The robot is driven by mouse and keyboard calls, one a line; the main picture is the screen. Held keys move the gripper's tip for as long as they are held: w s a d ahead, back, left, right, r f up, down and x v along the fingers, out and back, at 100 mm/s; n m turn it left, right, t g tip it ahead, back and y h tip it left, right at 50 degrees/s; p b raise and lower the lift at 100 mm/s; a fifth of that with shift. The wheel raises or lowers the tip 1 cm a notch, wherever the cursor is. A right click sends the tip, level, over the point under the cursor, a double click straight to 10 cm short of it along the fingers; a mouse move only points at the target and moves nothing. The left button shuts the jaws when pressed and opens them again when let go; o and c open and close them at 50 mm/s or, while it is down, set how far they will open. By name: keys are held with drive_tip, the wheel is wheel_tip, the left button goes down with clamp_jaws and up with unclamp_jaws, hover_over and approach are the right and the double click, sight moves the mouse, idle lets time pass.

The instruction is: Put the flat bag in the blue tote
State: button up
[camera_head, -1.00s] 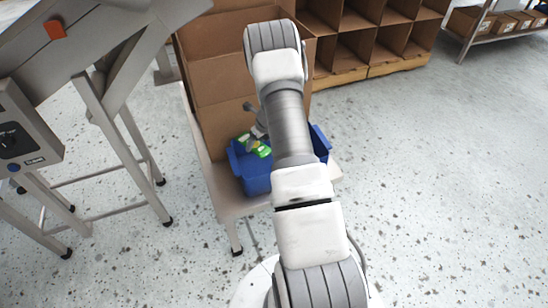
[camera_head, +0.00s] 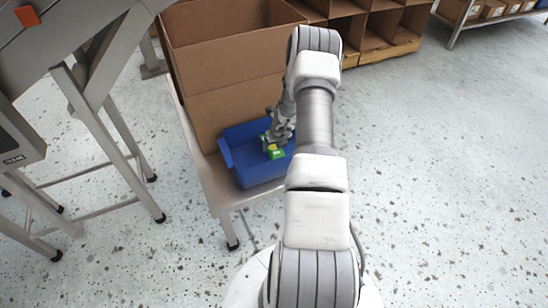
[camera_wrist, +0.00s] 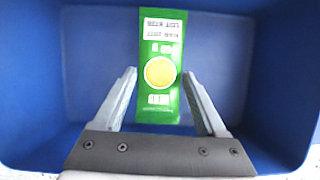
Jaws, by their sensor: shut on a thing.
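The flat bag (camera_head: 276,153) is green, with a white printed end and a yellow disc on its face in the wrist view (camera_wrist: 160,40). My gripper (camera_wrist: 160,77) is shut on the bag, with one finger along each long side. The blue tote (camera_head: 262,174) stands on a pale table. Its walls surround the bag in the wrist view (camera_wrist: 285,85). My gripper (camera_head: 272,144) holds the bag within the tote's outline. How far the bag is above the tote floor I cannot tell. My arm hides the tote's right end in the head view.
A tall open cardboard box (camera_head: 225,90) stands right behind the tote on the pale table (camera_head: 225,192). A metal weigher frame (camera_head: 105,110) is at the left. Cardboard bins (camera_head: 375,30) are at the back. The speckled floor at the right is clear.

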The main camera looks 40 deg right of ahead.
sight(275, 150)
drive_tip(key=shift+f+b, duration=1.55)
drive_tip(key=shift+f, duration=0.5)
drive_tip(key=shift+f, duration=0.15)
drive_tip(key=o, duration=1.4)
drive_tip(key=shift+o, duration=0.2)
drive_tip(key=shift+r, duration=0.35)
drive_tip(key=p+v, duration=0.2)
drive_tip(key=v, duration=0.9)
drive_tip(key=shift+s+r, duration=0.15)
drive_tip(key=shift+r, duration=0.15)
